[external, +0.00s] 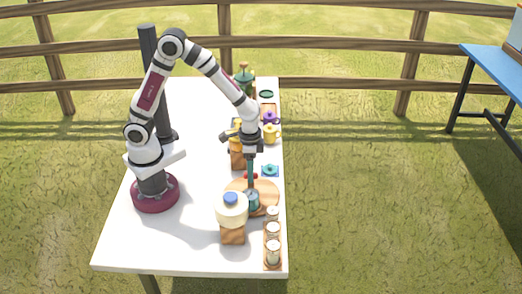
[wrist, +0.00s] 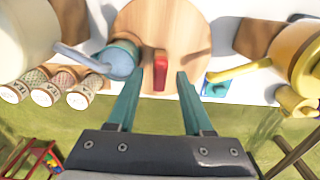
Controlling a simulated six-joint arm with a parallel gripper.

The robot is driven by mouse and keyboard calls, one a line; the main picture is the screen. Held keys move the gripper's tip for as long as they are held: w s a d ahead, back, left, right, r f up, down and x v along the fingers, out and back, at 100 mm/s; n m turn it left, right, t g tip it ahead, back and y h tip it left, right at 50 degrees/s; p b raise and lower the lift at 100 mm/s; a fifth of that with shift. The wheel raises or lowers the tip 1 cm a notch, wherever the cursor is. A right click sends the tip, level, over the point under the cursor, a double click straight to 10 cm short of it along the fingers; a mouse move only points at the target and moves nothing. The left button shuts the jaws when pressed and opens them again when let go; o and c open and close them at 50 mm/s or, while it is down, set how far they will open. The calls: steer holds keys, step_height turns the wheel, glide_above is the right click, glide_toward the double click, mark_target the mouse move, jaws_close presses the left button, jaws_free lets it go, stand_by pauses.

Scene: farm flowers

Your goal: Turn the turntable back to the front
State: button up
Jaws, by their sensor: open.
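The turntable is a round wooden disc (external: 268,187), seen on the table below my gripper; it also fills the top middle of the wrist view (wrist: 180,22). A red peg (wrist: 160,70) sits at its near rim in the wrist view; a bit of red (external: 249,176) shows beside my fingers in the external view. A blue-teal cup with a long spout or handle (wrist: 123,58) is at the disc's left edge in the wrist view. My gripper (wrist: 161,74) is open, with its two teal fingers on either side of the red peg. Whether they touch it is unclear.
A cream jar with a blue lid (external: 231,207) stands close to the disc. A wooden rack of small jars (external: 272,240) is at the front right. A yellow pot (external: 271,133) and a small blue item (external: 270,170) lie beyond.

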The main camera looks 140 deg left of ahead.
jaws_close()
stand_by(1.4)
